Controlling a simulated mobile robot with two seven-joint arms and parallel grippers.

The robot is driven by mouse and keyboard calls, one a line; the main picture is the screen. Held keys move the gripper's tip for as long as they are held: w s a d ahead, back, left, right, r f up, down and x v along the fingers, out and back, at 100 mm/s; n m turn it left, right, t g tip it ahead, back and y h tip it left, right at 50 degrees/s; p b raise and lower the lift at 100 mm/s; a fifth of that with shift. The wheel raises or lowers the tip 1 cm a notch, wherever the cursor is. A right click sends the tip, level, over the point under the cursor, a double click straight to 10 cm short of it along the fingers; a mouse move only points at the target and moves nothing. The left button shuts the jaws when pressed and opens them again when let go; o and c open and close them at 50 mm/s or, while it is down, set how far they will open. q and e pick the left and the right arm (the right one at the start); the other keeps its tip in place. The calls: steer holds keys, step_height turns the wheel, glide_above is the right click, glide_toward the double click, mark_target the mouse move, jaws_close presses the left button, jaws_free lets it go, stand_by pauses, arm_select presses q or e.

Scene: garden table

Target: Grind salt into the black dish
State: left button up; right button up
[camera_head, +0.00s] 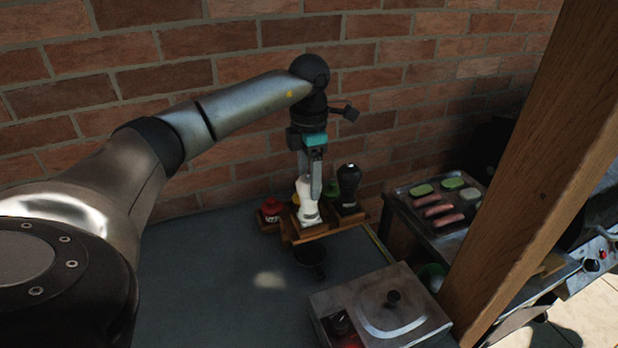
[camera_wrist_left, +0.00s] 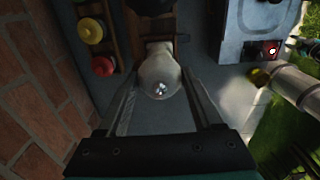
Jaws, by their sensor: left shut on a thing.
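The white salt grinder (camera_head: 308,211) is upright at the wooden rack (camera_head: 325,229), with its lower end at the rack's front. I cannot tell whether it rests on the rack or is just clear of it. My left gripper (camera_head: 310,186) points down from above and is shut on the grinder's upper part. In the left wrist view the grinder's pale rounded top (camera_wrist_left: 160,78) lies between the two fingers. The black dish (camera_head: 309,256) is on the grey table just in front of the rack, below the grinder. My right gripper is not in view.
A black mill (camera_head: 348,190) stands right of the grinder, and a red-topped jar (camera_head: 271,209) stands to its left. A metal box with a lid (camera_head: 382,310) sits front right. A wooden post (camera_head: 540,170) and grill (camera_head: 437,200) are right. The table's left is clear.

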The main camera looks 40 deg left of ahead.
arm_select(q)
jaws_close()
steer(key=n+p, duration=0.1)
steer(key=n, duration=0.2)
steer(key=shift+r+p, duration=0.15)
steer(key=shift+p, duration=0.25)
steer(key=n+p, duration=0.1)
steer(key=n, duration=0.2)
steer(key=shift+n, duration=0.4)
steer(key=m, duration=1.3)
steer(key=shift+m, duration=0.4)
